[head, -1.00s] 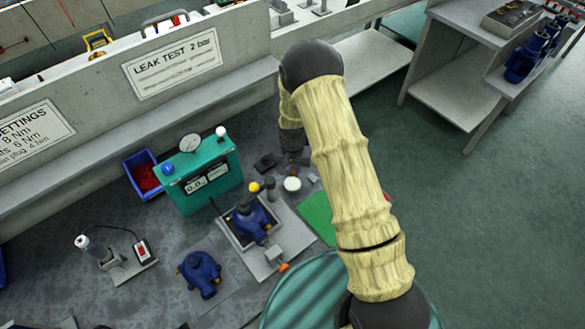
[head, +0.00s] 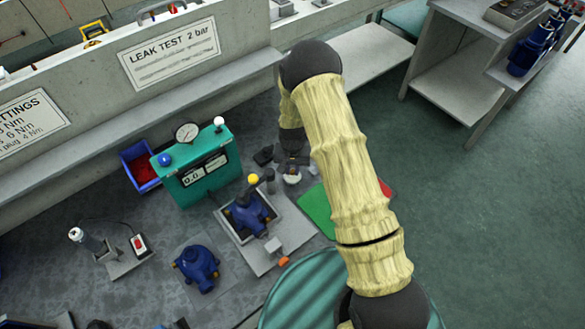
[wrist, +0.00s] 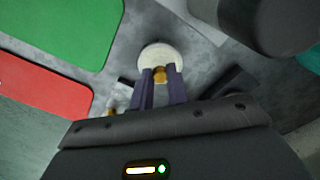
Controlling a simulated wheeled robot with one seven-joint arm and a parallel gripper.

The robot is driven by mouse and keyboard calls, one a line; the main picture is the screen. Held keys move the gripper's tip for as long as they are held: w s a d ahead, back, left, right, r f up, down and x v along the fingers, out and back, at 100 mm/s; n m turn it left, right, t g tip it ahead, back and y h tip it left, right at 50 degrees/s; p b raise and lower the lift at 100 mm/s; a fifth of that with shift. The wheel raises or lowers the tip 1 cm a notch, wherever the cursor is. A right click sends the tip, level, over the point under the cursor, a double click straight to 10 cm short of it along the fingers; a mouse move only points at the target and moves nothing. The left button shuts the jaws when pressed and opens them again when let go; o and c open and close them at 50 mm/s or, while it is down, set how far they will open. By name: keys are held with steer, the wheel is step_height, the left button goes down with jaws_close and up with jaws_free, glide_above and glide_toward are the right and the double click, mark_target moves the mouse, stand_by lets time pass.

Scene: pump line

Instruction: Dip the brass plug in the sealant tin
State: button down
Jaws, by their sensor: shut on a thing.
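The sealant tin shows as a round white top (wrist: 157,54) in the wrist view, and it also shows in the head view (head: 292,179) right of the teal tester. My gripper (wrist: 160,88) is shut on the brass plug (wrist: 160,74), which sticks out between the two fingertips. The plug overlaps the near part of the white top in the wrist view. I cannot tell whether it touches the sealant or is just above it. In the head view my gripper (head: 291,162) is at the tin, and the plug is not distinguishable there.
A green mat (wrist: 62,28) and a red mat (wrist: 40,92) lie beside the tin. A small pale and brass item (wrist: 110,106) is near the fingers. The teal tester (head: 196,170) and a blue pump in a fixture (head: 250,216) stand to the left.

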mark_target(293, 171)
steer(key=shift+w+f, duration=0.1)
steer(key=shift+f, duration=0.25)
stand_by(0.6)
steer(key=shift+b, duration=0.3)
steer(key=shift+f, duration=0.2)
steer(key=shift+s, duration=0.25)
stand_by(0.7)
steer(key=shift+w+r+p, duration=0.15)
steer(key=shift+r+p, duration=2.15)
steer(key=shift+r, duration=1.25)
